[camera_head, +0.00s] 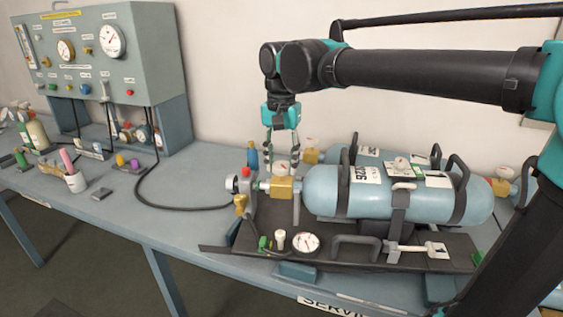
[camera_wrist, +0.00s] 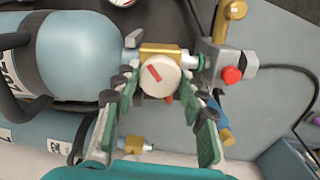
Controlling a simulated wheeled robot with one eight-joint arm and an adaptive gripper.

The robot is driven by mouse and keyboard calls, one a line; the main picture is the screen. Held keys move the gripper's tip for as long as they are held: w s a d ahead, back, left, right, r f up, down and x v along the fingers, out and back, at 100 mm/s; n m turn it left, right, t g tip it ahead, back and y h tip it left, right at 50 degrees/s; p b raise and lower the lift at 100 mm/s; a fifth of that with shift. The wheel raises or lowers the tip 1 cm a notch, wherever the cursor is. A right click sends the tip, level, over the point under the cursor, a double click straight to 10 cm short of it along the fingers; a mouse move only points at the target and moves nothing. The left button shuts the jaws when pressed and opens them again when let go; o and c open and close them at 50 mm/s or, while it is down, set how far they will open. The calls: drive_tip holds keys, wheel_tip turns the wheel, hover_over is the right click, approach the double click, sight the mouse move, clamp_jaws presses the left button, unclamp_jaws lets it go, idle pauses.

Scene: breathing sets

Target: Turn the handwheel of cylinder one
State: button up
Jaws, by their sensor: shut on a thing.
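My gripper (camera_head: 282,160) points down over the valve end of the front pale-blue cylinder (camera_head: 330,190), which lies on its side. Its two green fingers are shut on the white round handwheel (camera_wrist: 161,76), which carries a red mark. The handwheel (camera_head: 283,168) also shows in the head view, partly behind the fingers. It sits above a brass valve block (camera_head: 284,188). In the wrist view the brass block (camera_wrist: 160,50) shows just beyond the wheel, and my fingers (camera_wrist: 161,82) flank the wheel left and right. Which cylinder is number one cannot be read.
A second cylinder (camera_head: 372,153) lies behind the first. A grey fitting with a red knob (camera_wrist: 232,75) is beside the valve. A round gauge (camera_head: 305,243) lies in front on the dark tray (camera_head: 340,262). A gauge panel (camera_head: 150,45) stands at the left.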

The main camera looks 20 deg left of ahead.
drive_tip(key=n, duration=0.5)
drive_tip(key=shift+n, duration=0.3)
drive_tip(key=n, duration=1)
drive_tip(key=shift+n, duration=0.4)
drive_tip(key=n, duration=0.5)
drive_tip(key=shift+n+t, duration=0.3)
drive_tip(key=n, duration=1)
drive_tip(key=shift+n, duration=0.4)
drive_tip(key=n, duration=1)
drive_tip(key=shift+n, duration=0.4)
